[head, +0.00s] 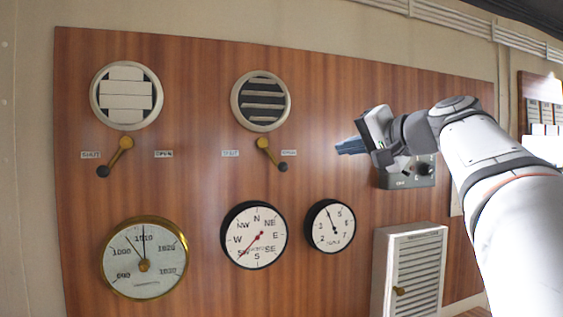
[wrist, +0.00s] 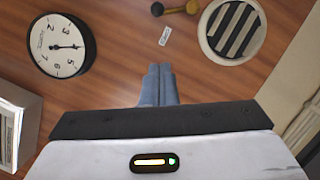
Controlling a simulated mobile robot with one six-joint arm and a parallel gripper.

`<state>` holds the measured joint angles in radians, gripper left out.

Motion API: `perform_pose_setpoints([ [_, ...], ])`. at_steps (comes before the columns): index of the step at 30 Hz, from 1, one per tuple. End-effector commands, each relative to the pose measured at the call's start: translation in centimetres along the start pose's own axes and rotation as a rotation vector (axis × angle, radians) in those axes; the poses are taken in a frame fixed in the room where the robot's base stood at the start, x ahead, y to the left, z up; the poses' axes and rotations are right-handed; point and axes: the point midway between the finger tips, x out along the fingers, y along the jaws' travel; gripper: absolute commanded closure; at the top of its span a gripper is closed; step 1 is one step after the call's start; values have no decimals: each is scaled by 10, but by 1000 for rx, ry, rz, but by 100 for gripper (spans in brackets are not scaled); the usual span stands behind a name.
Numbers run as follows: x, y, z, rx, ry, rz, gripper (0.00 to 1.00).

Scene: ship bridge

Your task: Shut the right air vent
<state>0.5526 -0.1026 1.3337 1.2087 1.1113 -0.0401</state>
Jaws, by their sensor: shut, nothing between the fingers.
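The right air vent (head: 261,101) is a round grille on the wood panel, its slats tilted with dark gaps between them; it also shows in the wrist view (wrist: 232,30). Its brass lever (head: 265,147) below has a black knob pointing down-right, by the right-hand label, which seems to read OPEN. The lever (wrist: 180,10) shows at the wrist view's top edge. My gripper (head: 340,147) is shut and empty, right of the lever and apart from it. Its blue fingers (wrist: 159,72) point toward the panel in the wrist view.
The left vent (head: 126,95) has flat, closed slats, its lever (head: 118,155) toward SHUT. Below are a brass barometer (head: 144,258), a compass dial (head: 254,236) and a smaller dial (head: 330,226). A grey switch box (head: 408,176) sits behind my arm; a louvred cabinet (head: 408,270) is lower right.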

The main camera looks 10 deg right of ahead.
Motion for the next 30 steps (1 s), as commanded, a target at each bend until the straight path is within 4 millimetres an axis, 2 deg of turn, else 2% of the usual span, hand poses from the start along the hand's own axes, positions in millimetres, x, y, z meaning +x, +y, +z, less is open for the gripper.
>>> perform_pose_setpoints([
  [5,5,0,0,1,-2,1,100],
  [8,16,-1,0,1,-5,1,100],
  [21,105,-2,1,0,-6,1,100],
  [24,115,-2,16,1,-7,0,100],
  [30,128,-1,28,0,-3,0,100],
])
